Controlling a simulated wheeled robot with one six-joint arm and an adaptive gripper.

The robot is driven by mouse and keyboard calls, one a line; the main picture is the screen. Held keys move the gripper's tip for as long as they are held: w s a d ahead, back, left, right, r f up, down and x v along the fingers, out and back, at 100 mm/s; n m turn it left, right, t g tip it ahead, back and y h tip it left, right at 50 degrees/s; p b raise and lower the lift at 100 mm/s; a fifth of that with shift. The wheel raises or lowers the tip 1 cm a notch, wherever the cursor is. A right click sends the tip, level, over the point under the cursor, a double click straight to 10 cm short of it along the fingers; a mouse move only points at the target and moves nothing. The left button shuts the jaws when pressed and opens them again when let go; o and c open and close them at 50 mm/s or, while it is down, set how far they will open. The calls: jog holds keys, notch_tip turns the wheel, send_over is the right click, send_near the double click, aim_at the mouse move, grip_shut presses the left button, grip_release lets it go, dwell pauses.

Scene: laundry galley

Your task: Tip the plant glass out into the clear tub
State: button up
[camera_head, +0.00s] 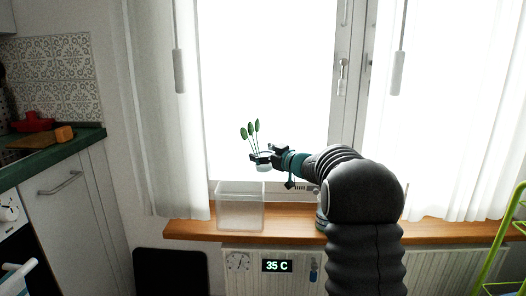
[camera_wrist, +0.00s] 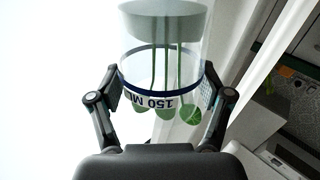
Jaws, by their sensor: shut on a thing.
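The plant glass (camera_head: 264,167) is a small clear glass with green leaves on thin stems standing up out of it in the head view. In the wrist view the glass (camera_wrist: 165,60) has a blue band marked 150 ML, and the leaves show through and past its rim. My gripper (camera_head: 267,160) is shut on the glass, with one finger on each side (camera_wrist: 158,95). It holds the glass above the clear tub (camera_head: 241,208), which stands on the wooden windowsill. The glass looks about upright in the head view. The tub looks empty.
The wooden windowsill (camera_head: 300,222) is bare to the right of the tub, partly behind my arm. White curtains (camera_head: 165,120) hang on both sides of the window. A radiator with a 35 C display (camera_head: 277,266) is below. A green counter (camera_head: 60,143) is at left.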

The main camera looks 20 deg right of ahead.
aim_at(262, 165)
jog(key=shift+d+f+n+h, duration=0.1)
jog(key=shift+f+n+h, duration=0.3)
jog(key=shift+f, duration=0.6)
jog(key=shift+r+n+g, duration=0.4)
jog(key=shift+r+n, duration=0.1)
jog(key=shift+n, duration=0.6)
jog(key=shift+f+h, duration=0.3)
jog(key=shift+f, duration=0.3)
jog(key=shift+f+n+g+h, duration=0.3)
jog(key=shift+f+n, duration=0.4)
jog(key=shift+n, duration=0.1)
jog(key=shift+a+f+b, duration=0.2)
jog(key=shift+f+b, duration=0.25)
jog(key=shift+b, duration=0.3)
jog(key=shift+a+r+n+h+b, duration=0.15)
jog(key=shift+a+n+h+b, duration=0.15)
jog(key=shift+n+b, duration=0.4)
jog(key=shift+a+r+n+h+b, duration=0.15)
jog(key=shift+n+h+b, duration=0.25)
jog(key=shift+n+b, duration=0.25)
jog(key=shift+g, duration=0.3)
jog(key=shift+s+r+p, duration=0.2)
jog(key=shift+r+p, duration=0.1)
jog(key=shift+p, duration=0.75)
jog(key=shift+a+f+n+h, duration=0.35)
jog(key=shift+f+n+h, duration=0.2)
jog(key=shift+n, duration=0.1)
